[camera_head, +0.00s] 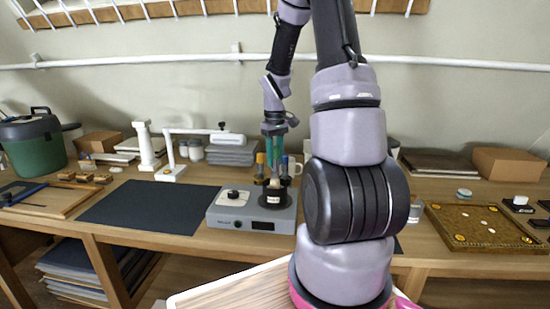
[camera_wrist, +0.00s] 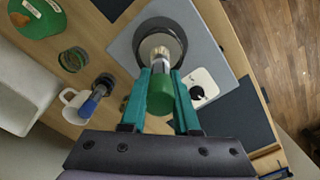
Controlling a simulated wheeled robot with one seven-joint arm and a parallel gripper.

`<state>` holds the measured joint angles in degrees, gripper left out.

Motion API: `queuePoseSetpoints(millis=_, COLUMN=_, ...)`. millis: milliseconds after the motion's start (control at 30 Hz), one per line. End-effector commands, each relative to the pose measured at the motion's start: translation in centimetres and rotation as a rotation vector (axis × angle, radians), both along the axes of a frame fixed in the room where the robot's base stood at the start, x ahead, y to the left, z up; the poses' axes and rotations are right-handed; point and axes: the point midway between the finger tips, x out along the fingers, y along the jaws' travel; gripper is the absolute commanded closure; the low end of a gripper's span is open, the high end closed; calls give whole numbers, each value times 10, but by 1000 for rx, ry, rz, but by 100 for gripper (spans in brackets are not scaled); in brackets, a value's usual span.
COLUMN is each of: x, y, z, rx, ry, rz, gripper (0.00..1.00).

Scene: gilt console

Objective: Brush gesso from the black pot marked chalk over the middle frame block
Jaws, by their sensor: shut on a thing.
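My gripper (camera_head: 274,150) has teal fingers and is shut on a green-handled brush (camera_wrist: 160,92), over the grey box. The brush's metal collar and pale bristles point into a round black pot (camera_head: 275,197); the pot also shows in the wrist view (camera_wrist: 176,32). Whether the bristles touch gesso cannot be told. The pot stands on the grey box and has a pale label too small to read. Several small wooden blocks lie at the far left by a tray; the middle one (camera_head: 85,178) looks plain brown, its coating unclear.
The grey box (camera_head: 225,217) carries a white plate with a black knob (camera_head: 233,195). A dark mat (camera_head: 150,206) lies clear to its left. A white jointed lamp-like stand (camera_head: 172,160) is behind the mat. A white mug (camera_wrist: 72,100) and jars stand close to the pot.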

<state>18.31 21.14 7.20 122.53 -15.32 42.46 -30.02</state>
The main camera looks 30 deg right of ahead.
Motion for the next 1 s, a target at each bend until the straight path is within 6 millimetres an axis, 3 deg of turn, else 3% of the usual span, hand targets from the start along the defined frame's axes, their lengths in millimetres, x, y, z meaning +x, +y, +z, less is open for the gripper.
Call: queuePoseSetpoints(millis=1000, x=0, y=0, z=-8, rx=0, ry=0, rz=0, gripper=100)
